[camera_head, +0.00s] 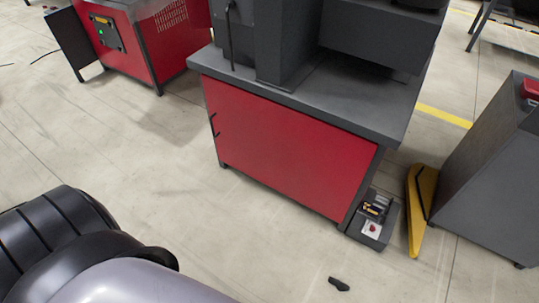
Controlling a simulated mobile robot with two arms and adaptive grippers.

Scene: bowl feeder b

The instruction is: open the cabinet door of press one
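A dark grey press (282,42) stands on a cabinet with a dark worktop (345,105). The cabinet's large red front panel (285,150) looks shut and sits flush in its frame. Two small dark fittings show at its left edge; I cannot tell whether they are hinges or a handle. No label shows which press this is. A black and grey part of my own arm fills the lower left corner. Neither of my grippers can be made out in this view.
A red machine (150,48) stands at the back left. A small dark box (373,222) sits at the cabinet's right foot, beside a yellow piece (421,210) and a grey cabinet (488,165). A small black object (339,284) shows over the floor. Floor before the panel is clear.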

